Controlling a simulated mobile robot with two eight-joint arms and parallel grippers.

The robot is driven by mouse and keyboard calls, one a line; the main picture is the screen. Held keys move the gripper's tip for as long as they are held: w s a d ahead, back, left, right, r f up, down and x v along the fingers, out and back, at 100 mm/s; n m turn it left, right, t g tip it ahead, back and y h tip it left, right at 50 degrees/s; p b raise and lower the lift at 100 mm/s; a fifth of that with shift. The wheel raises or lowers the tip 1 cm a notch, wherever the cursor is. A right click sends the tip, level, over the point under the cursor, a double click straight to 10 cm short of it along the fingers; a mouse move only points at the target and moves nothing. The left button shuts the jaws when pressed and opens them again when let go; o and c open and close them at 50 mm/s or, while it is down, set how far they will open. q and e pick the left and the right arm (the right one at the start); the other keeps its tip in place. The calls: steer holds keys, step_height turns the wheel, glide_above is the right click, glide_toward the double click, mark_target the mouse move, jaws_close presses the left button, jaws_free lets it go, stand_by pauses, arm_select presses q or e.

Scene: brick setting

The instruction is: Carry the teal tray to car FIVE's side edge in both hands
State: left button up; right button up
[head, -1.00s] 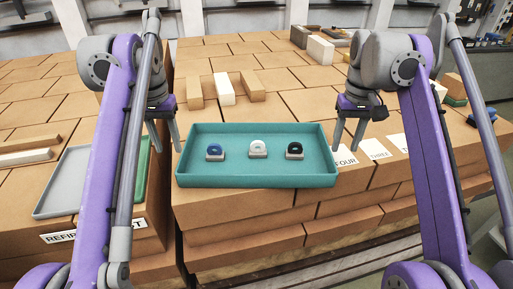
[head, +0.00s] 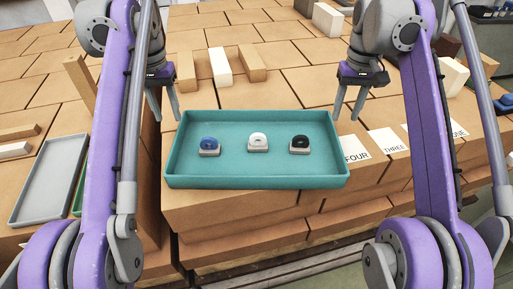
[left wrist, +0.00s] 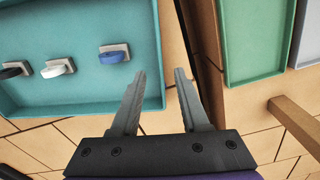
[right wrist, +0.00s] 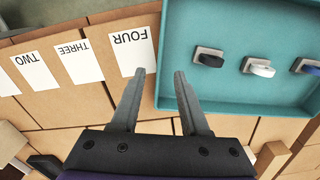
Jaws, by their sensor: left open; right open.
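The teal tray (head: 230,182) lies flat on the brick stack in the middle of the head view. It holds a blue ring piece (head: 209,146), a white one (head: 258,142) and a black one (head: 299,144), each on a small grey base. My left gripper (head: 165,110) is open at the tray's left end; in the left wrist view its fingers (left wrist: 158,88) point down near the tray's side wall. My right gripper (head: 348,112) is open at the tray's right end; in the right wrist view its fingers (right wrist: 158,85) are near the tray's wall. No car FIVE label is readable.
White labels FOUR (head: 355,149), THREE (head: 390,141) and ONE (head: 459,129) lie right of the tray. A grey tray (head: 48,180) and a green tray (left wrist: 258,40) lie to the left. Loose blocks (head: 221,66) stand behind the teal tray.

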mark_target(175, 138)
arm_select(q)
step_height(175, 138, down, 10)
steer(key=shift+s+r, duration=0.1)
steer(key=shift+r, duration=0.1)
arm_select(e)
step_height(175, 138, down, 10)
steer(key=shift+s+r, duration=0.1)
steer(key=shift+r, duration=0.1)
arm_select(q)
jaws_close()
arm_select(e)
jaws_close()
stand_by(0.7)
